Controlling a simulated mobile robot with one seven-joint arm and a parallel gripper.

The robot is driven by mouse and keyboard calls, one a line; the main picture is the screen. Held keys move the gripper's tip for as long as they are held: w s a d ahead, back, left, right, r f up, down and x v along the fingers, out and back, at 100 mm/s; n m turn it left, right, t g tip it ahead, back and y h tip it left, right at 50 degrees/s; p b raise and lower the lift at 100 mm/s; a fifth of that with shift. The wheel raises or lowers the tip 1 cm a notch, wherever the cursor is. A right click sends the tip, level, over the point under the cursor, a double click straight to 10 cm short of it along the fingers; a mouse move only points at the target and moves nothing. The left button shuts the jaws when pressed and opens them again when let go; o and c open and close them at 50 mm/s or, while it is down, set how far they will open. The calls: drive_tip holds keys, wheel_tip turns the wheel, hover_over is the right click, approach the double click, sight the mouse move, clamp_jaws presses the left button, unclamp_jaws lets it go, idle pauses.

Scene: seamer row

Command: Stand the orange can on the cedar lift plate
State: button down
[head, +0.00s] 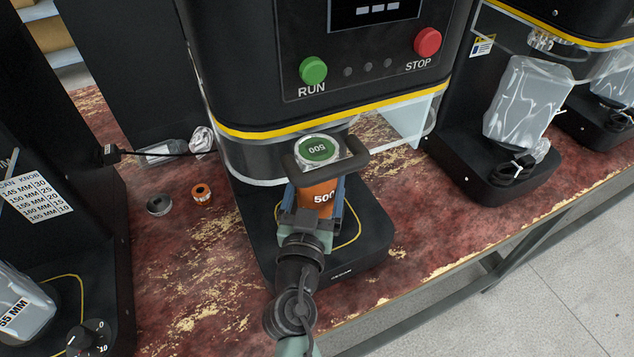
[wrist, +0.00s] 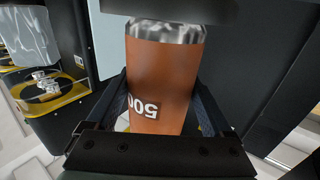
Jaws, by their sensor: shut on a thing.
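The orange can (head: 316,196), marked 500, has a silver rim and a green top. My gripper (head: 316,204) is shut on it, one finger on each side, in front of the middle machine. In the wrist view the can (wrist: 163,80) fills the space between the fingers and looks roughly upright. The machine's black base (head: 369,259) has a small label, too small to read surely, and a yellow outline. The lift plate is hidden behind the can and gripper. I cannot tell whether the can's bottom touches it.
The machine has a clear guard (head: 252,162), a green RUN button (head: 313,70) and a red STOP button (head: 428,42). Two small rollers (head: 202,194) (head: 159,205) lie left. Bagged machines stand on both sides.

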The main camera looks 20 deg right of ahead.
drive_tip(key=shift+f, duration=0.1)
unclamp_jaws()
drive_tip(key=shift+r, duration=0.2)
drive_tip(key=b+v, duration=0.3)
drive_tip(key=v, duration=0.9)
drive_tip(key=shift+s+f, duration=0.1)
